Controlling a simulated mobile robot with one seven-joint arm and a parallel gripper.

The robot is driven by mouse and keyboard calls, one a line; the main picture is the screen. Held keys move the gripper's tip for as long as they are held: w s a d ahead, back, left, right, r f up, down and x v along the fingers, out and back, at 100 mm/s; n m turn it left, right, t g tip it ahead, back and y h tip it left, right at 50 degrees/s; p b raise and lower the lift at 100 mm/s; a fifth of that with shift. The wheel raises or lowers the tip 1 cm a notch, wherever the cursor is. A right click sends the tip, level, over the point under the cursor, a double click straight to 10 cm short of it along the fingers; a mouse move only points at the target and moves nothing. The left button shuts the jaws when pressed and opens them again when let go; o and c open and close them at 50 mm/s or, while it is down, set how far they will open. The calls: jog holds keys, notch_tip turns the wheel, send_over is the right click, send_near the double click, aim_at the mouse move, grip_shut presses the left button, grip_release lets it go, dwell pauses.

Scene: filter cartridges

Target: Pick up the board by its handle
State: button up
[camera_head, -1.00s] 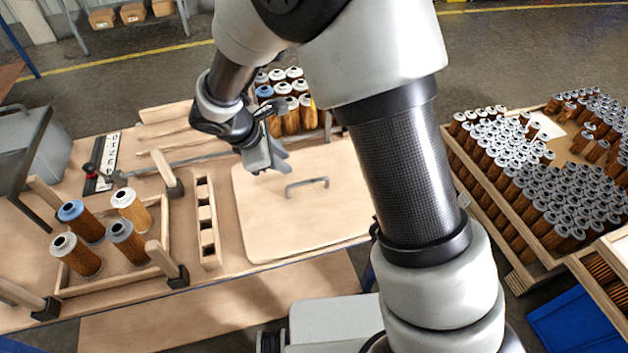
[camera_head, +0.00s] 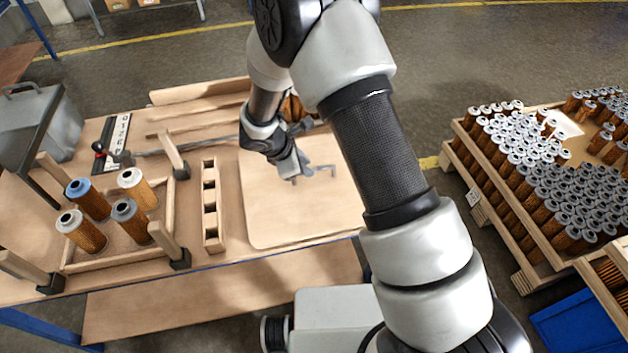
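The board (camera_head: 290,222) is a light wooden square panel lying flat on the bench, right of the slotted wooden block. Its grey bar handle (camera_head: 325,168) stands up near its middle, partly hidden by my gripper. My gripper (camera_head: 301,172) points down at the left part of the handle, very close to it. Whether it touches the handle is not clear. The fingers are small and overlap in this view, so I cannot see whether they are open or shut. My arm hides the board's right side.
On the left, a wooden tray (camera_head: 118,257) holds several filter cartridges (camera_head: 88,200). The slotted block (camera_head: 211,205) stands between tray and board. Cartridges behind the board are mostly hidden by my arm. A large crate (camera_head: 478,185) of cartridges stands at the right.

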aim_at(314, 169)
jog(key=x, duration=0.5)
jog(key=shift+d, duration=0.4)
grip_shut()
jog(key=shift+d, duration=0.1)
dwell(0.8)
jog(key=shift+r, duration=0.15)
